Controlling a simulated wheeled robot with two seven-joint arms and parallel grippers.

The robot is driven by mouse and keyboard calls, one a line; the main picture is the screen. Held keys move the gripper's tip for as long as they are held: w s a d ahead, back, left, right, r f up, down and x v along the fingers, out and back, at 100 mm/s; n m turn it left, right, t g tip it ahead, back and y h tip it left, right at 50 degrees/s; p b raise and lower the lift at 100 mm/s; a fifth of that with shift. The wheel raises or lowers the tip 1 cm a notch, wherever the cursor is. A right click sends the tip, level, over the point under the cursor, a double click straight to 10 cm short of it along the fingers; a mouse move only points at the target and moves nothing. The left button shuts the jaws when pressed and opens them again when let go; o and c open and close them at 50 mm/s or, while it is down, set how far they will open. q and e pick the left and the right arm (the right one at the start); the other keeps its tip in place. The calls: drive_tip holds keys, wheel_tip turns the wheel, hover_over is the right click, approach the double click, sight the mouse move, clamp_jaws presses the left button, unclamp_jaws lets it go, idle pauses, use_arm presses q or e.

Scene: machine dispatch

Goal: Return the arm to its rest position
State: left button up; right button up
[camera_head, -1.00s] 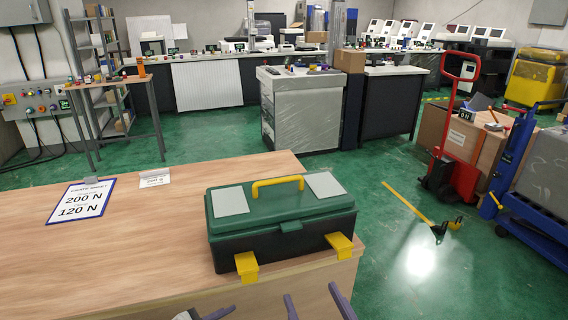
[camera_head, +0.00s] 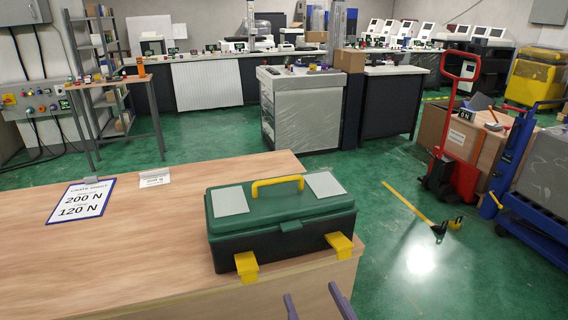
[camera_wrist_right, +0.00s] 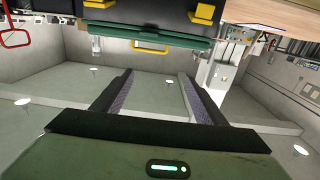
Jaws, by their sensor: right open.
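My right gripper (camera_head: 317,302) shows at the bottom edge of the head view as two separate grey fingertips, in front of the table's near edge. It is open, with nothing between its fingers; the right wrist view also shows the two fingers (camera_wrist_right: 157,85) apart and empty. A green and black toolbox (camera_head: 285,222) with a yellow handle and yellow latches stands shut on the wooden table (camera_head: 130,240). The gripper is apart from it. The toolbox also shows at the top of the right wrist view (camera_wrist_right: 150,44), upside down. My left gripper is out of view.
A sign reading 200 N and 120 N (camera_head: 82,200) lies at the table's left, with a small card (camera_head: 154,178) behind it. A red pallet jack (camera_head: 458,130) and a blue lift (camera_head: 515,160) stand on the right. Green floor is free beyond the table.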

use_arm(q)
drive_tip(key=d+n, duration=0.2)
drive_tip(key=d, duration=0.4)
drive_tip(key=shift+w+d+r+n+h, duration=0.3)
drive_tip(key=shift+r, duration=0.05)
use_arm(e)
drive_tip(key=s+d+f+g+h, duration=0.1)
drive_tip(key=s+d+f+g, duration=0.2)
drive_tip(key=s+f, duration=0.3)
drive_tip(key=s+d+f+m+g+h, duration=0.1)
drive_tip(key=s+d+f+g, duration=0.2)
drive_tip(key=s+f, duration=0.4)
drive_tip(key=s+d+f+g, duration=0.2)
drive_tip(key=s+d+f, duration=0.3)
drive_tip(key=f, duration=0.4)
drive_tip(key=shift+s+f+g+h, duration=0.35)
drive_tip(key=shift+s+g+h, duration=0.05)
drive_tip(key=shift+s, duration=0.3)
